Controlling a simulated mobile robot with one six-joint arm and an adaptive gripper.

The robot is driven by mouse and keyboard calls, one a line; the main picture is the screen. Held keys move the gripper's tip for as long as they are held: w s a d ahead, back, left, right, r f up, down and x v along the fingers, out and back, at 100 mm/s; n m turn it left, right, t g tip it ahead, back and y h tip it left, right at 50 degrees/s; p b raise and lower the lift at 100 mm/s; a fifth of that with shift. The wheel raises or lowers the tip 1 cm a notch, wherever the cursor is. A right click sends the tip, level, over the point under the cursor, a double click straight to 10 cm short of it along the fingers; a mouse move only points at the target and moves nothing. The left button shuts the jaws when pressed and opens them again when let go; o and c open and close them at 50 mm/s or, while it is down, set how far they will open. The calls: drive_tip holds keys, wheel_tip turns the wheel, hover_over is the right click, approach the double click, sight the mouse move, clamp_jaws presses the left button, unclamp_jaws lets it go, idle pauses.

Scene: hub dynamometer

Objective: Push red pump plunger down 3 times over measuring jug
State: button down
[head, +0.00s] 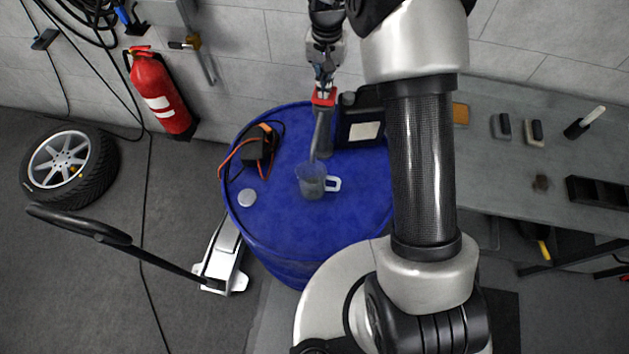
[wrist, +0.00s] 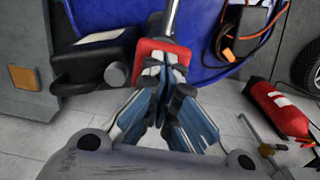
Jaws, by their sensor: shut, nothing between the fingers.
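The red pump plunger (head: 324,96) tops a grey pump on the blue drum, with its spout reaching down toward the jug. The plunger also shows in the wrist view (wrist: 163,50). My gripper (head: 323,84) is shut and empty, its fingertips right at the red plunger; in the wrist view the fingertips (wrist: 164,66) overlap the plunger's face. Whether they press on it cannot be told. The clear measuring jug (head: 311,185) stands upright on the drum below the spout, its handle to the right. Its contents are hard to make out.
The blue drum (head: 270,215) carries a black canister (head: 358,130), a dark charger with orange leads (head: 257,148) and a round cap (head: 247,197). A grey workbench (head: 480,170) stands to the right. A red fire extinguisher (head: 160,93) hangs at the left wall.

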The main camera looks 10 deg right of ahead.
drive_tip(key=shift+r+p, duration=2.35)
drive_tip(key=shift+r, duration=1.15)
drive_tip(key=shift+f, duration=0.2)
drive_tip(key=shift+s+f+b, duration=0.1)
drive_tip(key=shift+f+b, duration=1.95)
drive_tip(key=shift+f, duration=1.6)
drive_tip(key=shift+r+p, duration=2.35)
drive_tip(key=shift+r, duration=1.5)
drive_tip(key=shift+f, duration=0.25)
